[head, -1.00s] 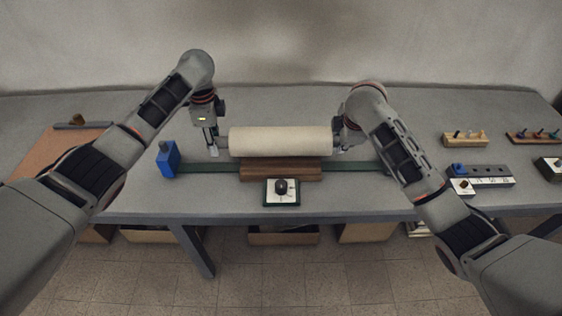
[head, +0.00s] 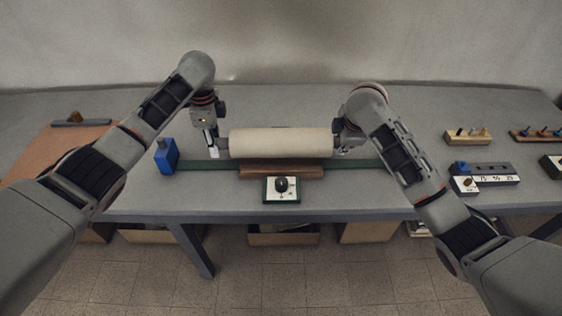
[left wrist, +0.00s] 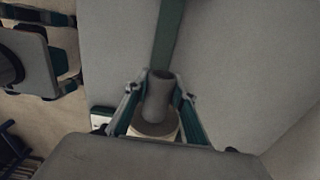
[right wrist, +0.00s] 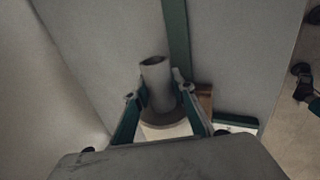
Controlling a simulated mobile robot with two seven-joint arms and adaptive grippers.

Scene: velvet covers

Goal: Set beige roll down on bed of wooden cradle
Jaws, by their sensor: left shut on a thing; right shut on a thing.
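The beige roll (head: 281,142) lies level, left to right, with a grey core stub at each end. My left gripper (head: 216,146) is shut on the left stub, which shows between its fingers in the left wrist view (left wrist: 158,98). My right gripper (head: 341,144) is shut on the right stub, seen in the right wrist view (right wrist: 157,80). The brown wooden cradle (head: 281,172) sits on the green rail below the roll, mostly hidden by it. Only the cradle's front strip shows. I cannot tell whether the roll touches the cradle bed.
A blue block (head: 165,156) stands at the left end of the green rail (head: 208,166). A white box with a dark knob (head: 282,190) is in front of the cradle. Peg racks (head: 467,136) and a dark block with marked labels (head: 486,174) stand at the right. The table behind the roll is clear.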

